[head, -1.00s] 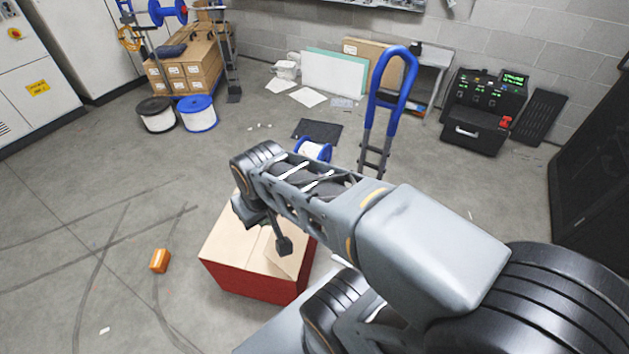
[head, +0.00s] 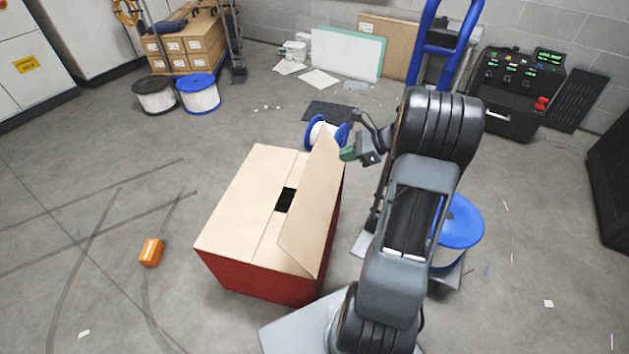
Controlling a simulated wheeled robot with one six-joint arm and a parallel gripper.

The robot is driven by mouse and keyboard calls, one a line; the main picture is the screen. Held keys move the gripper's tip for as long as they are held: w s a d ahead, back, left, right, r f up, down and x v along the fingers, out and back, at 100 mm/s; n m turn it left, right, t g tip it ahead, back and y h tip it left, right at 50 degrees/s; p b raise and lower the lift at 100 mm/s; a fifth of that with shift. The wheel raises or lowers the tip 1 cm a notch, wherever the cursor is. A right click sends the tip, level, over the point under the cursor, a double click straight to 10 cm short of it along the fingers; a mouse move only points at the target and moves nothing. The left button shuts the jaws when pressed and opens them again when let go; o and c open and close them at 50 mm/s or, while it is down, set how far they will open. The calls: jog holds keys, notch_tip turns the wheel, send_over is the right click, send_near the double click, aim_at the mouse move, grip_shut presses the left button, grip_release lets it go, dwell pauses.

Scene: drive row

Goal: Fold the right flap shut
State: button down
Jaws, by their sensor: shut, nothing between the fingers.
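A red box (head: 262,287) with tan top flaps stands on the floor at the middle. Its left flap (head: 242,195) lies flat. Its right flap (head: 312,207) stands raised and tilted up along the right side. A dark gap shows between the flaps near the middle. My gripper (head: 347,154) is shut and empty, just right of the raised flap's upper far corner. It is very near the flap; I cannot tell whether they touch.
A blue hand truck (head: 432,50) and a blue-topped spool (head: 457,222) stand right of the box, by my arm. A small blue-and-white spool (head: 322,134) is behind it. An orange object (head: 151,252) lies on open floor at left.

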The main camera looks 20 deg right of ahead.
aim_at(308, 167)
jog(key=w+a+f+b, duration=0.1)
jog(key=w+f+b, duration=0.1)
jog(key=f, duration=0.1)
jog(key=w+a+f+m+b, duration=0.1)
jog(key=w+a+f, duration=0.1)
jog(key=f, duration=0.1)
jog(key=w+a+f+m+t+b, duration=0.1)
jog(key=w+a+f+b, duration=0.1)
jog(key=w+f, duration=0.1)
jog(key=shift+w+b, duration=0.1)
jog(key=shift+b, duration=0.2)
jog(key=shift+b+x, duration=0.3)
jog(key=shift+x, duration=0.6)
jog(key=shift+w+a+r+p, duration=0.1)
jog(key=shift+w+r+p, duration=0.1)
jog(key=shift+p, duration=0.15)
